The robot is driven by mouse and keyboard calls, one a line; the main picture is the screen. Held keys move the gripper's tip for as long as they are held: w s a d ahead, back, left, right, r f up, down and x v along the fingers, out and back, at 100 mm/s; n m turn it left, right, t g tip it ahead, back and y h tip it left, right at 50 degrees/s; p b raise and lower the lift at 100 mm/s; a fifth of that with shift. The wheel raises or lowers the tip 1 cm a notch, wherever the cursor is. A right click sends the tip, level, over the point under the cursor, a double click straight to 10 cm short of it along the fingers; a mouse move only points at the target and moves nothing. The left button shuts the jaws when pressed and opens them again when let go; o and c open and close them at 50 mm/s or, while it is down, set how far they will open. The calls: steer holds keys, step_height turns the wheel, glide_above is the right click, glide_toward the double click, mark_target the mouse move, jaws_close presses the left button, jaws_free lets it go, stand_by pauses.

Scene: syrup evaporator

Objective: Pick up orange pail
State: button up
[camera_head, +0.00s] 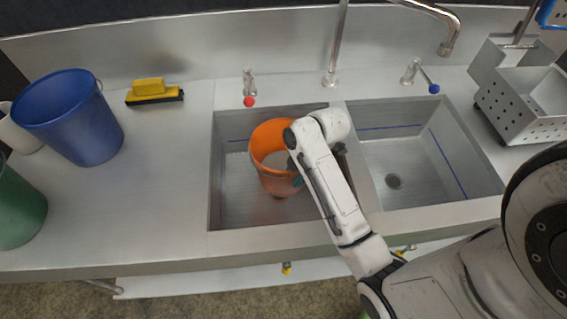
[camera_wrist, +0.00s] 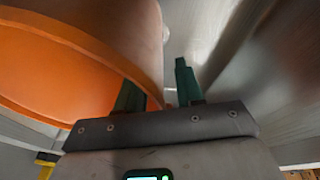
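The orange pail (camera_head: 266,177) stands in the left sink basin (camera_head: 230,205), with its open top facing up. My arm reaches over the basin from the right, and my gripper (camera_head: 296,176) is at the pail's right side, largely hidden by my wrist. In the wrist view the pail (camera_wrist: 60,65) fills the upper left. My gripper (camera_wrist: 160,92) has its two green fingers spread apart. The left finger overlaps the pail's rim area and the right finger is outside the pail, with the rim's edge showing between them. I cannot tell whether either finger touches it.
A blue pail (camera_head: 75,125), a green pail (camera_head: 18,210) and a yellow brush (camera_head: 152,91) are on the left counter. A faucet (camera_head: 331,75) stands behind the basins. The right basin (camera_head: 400,160) is empty. Metal perforated bins (camera_head: 525,105) stand at the right.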

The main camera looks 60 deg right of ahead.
steer(key=shift+f, duration=0.25)
steer(key=shift+c, duration=0.5)
jaws_close()
steer(key=shift+w, duration=0.1)
stand_by(0.6)
